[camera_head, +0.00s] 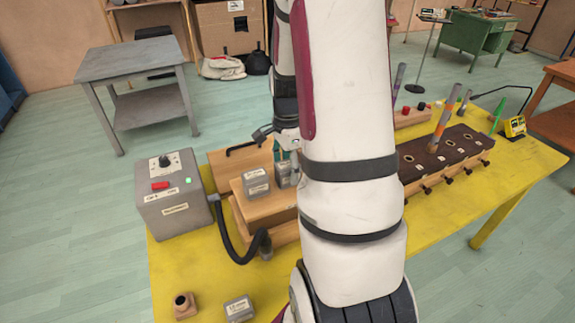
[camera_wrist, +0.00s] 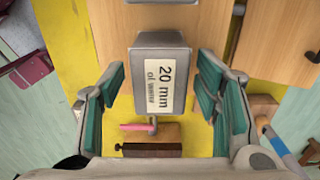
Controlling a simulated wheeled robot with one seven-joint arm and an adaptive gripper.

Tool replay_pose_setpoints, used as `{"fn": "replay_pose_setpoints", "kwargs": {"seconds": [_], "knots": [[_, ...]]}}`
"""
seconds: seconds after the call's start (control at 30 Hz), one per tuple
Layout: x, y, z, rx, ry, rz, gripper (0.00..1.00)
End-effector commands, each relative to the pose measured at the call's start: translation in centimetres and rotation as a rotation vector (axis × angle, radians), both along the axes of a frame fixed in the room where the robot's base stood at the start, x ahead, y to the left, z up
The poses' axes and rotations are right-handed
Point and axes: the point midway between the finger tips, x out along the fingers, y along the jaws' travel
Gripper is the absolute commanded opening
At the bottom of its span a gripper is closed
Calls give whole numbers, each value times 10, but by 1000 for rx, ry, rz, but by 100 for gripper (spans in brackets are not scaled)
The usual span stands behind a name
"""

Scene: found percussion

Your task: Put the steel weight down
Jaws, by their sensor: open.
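A grey steel weight with a cream label reading "20 mm of water" (camera_wrist: 160,75) sits between the two teal finger pads of my gripper (camera_wrist: 162,82) in the wrist view. The fingers are open, with a gap on each side of the weight. In the head view my gripper (camera_head: 284,155) is partly hidden by my arm, low over a wooden box (camera_head: 262,208). Two grey weights show there: one at the left on the box lid (camera_head: 256,183), and one beside it under my gripper (camera_head: 282,174).
Another weight (camera_head: 239,308) and a small wooden piece (camera_head: 185,304) are on the yellow table (camera_head: 195,265). A dark perforated block (camera_head: 445,150) stands right.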

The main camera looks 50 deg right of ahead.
Motion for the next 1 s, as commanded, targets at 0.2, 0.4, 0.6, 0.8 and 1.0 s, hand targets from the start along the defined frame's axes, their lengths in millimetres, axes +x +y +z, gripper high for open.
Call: {"fn": "replay_pose_setpoints", "kwargs": {"seconds": [0.2, 0.4, 0.6, 0.8, 1.0], "knots": [[1, -1, 14, -3, -3, 0, 57], [2, -1, 53, -5, -5, 1, 57], [1, 0, 92, -3, -4, 1, 57], [1, -1, 117, -2, -2, 0, 57], [3, 17, 135, -11, -23, 96, 57]]}}
